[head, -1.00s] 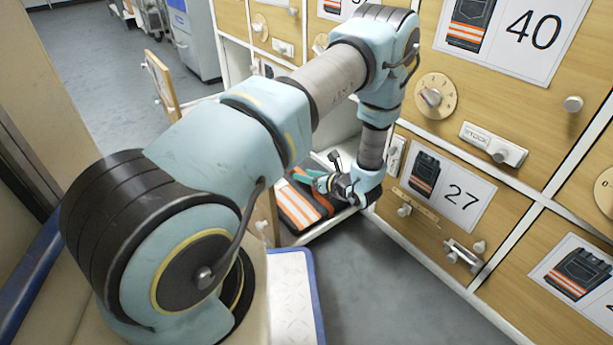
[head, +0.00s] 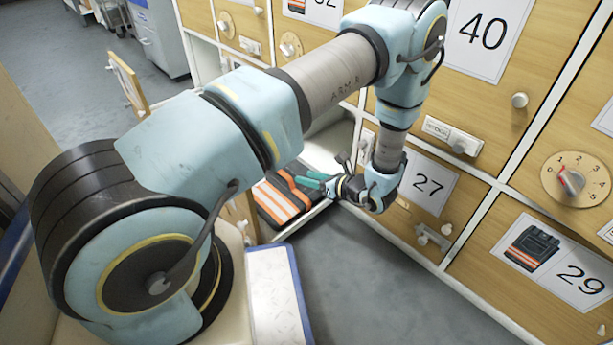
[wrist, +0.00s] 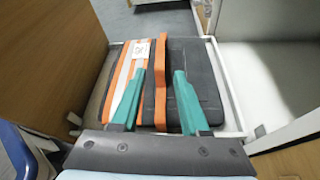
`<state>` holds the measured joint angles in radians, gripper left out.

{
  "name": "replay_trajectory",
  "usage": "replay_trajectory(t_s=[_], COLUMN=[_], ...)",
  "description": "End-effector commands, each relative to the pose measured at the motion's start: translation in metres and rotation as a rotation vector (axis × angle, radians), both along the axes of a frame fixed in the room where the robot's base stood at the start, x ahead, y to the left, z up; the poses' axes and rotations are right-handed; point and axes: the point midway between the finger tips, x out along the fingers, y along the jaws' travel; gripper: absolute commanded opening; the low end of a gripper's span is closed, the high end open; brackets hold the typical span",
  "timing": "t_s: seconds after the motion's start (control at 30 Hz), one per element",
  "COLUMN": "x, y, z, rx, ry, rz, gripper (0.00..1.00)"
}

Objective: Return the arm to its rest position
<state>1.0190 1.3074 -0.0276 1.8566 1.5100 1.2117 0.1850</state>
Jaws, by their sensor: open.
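My gripper (head: 325,182) hangs low in front of an open locker compartment, at the end of my bent arm. Folded dark workwear with orange and white stripes (head: 284,196) lies in the compartment, just left of the fingers in the head view. In the wrist view the workwear (wrist: 205,75) lies beyond the fingers, with an orange strap between them and a small white tag at upper left. I cannot tell exactly how far apart fingers and workwear are.
The locker door marked 27 (head: 430,185) is right beside my gripper. Doors marked 40 (head: 483,32) and 29 (head: 570,275) are shut. An open wooden door (head: 128,85) stands out at upper left. Grey floor (head: 365,290) in front of the lockers is clear.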

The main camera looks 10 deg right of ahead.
Motion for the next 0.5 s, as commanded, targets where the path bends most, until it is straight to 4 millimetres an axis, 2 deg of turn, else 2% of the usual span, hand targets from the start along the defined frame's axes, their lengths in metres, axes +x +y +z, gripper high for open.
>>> replay_trajectory(t_s=[0.33,0.43,0.5], x=[0.001,0.005,0.007], y=[0.003,0.016,0.034], z=[0.004,0.021,0.040], rx=[-0.007,-0.041,-0.084], ry=[0.000,0.004,0.010], rz=[0.015,0.093,0.191], gripper=[0.45,0.45,0.45])
